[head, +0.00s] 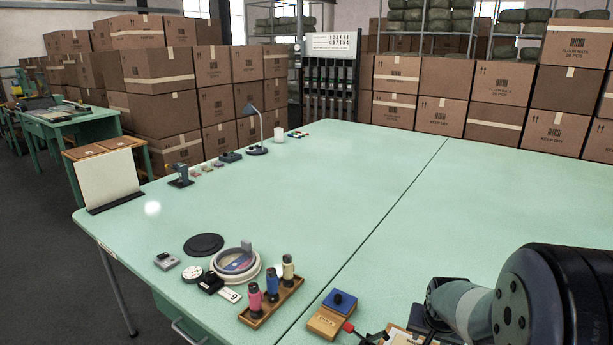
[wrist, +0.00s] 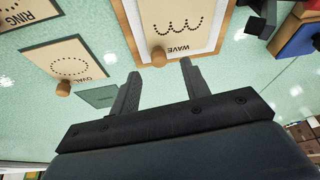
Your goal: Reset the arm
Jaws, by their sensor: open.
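My arm (head: 500,305) reaches in from the lower right in the head view, and its end is out of that picture's clear sight. In the wrist view my gripper (wrist: 158,85) shows two dark fingers spread apart with nothing between them. A board marked WAVE (wrist: 178,28) with a wooden knob lies just beyond the fingertips. A board marked OVAL (wrist: 66,60) lies to the left, and one marked RING (wrist: 25,12) is at the upper left corner. I cannot tell the gripper's height above them.
The green table (head: 300,180) is mostly clear in its middle. A lamp (head: 255,135) stands at the back.

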